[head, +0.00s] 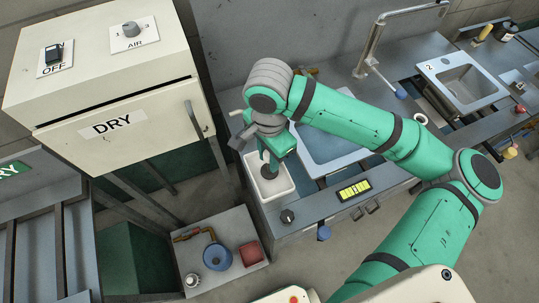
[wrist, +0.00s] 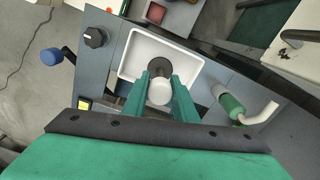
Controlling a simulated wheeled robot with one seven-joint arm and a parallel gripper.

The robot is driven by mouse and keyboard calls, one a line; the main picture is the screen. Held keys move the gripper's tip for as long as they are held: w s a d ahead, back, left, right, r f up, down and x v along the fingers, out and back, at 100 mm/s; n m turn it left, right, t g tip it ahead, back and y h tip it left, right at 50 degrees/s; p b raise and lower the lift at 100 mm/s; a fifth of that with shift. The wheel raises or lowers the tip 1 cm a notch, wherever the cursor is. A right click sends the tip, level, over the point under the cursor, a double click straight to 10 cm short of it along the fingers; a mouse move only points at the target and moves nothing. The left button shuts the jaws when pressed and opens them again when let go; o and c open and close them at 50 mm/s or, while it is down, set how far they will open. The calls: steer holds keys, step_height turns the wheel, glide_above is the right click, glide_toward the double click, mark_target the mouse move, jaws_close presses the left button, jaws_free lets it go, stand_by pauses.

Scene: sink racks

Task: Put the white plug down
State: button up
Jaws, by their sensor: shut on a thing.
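The white plug (wrist: 160,92) shows in the wrist view between the two teal fingers of my gripper (wrist: 160,80), which is shut on it. A dark round part (wrist: 156,68) shows just beyond the plug; I cannot tell whether it belongs to the plug. In the head view my gripper (head: 268,158) points down over a white tray (head: 284,187), which also shows in the wrist view (wrist: 131,60). The dark round part (head: 267,172) shows below the fingers, within the tray's outline. I cannot tell whether anything touches the tray's floor.
A sink basin (head: 335,150) lies right of the tray, partly behind my arm.

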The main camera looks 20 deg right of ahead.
steer(key=o, duration=1)
steer(key=shift+f, duration=0.1)
steer(key=shift+o, duration=0.2)
step_height(320, 180, up, 12)
steer(key=shift+d+f, duration=0.1)
steer(key=shift+f, duration=0.05)
steer(key=shift+a+r, duration=0.2)
steer(key=shift+r, duration=0.15)
steer(key=shift+d, duration=0.1)
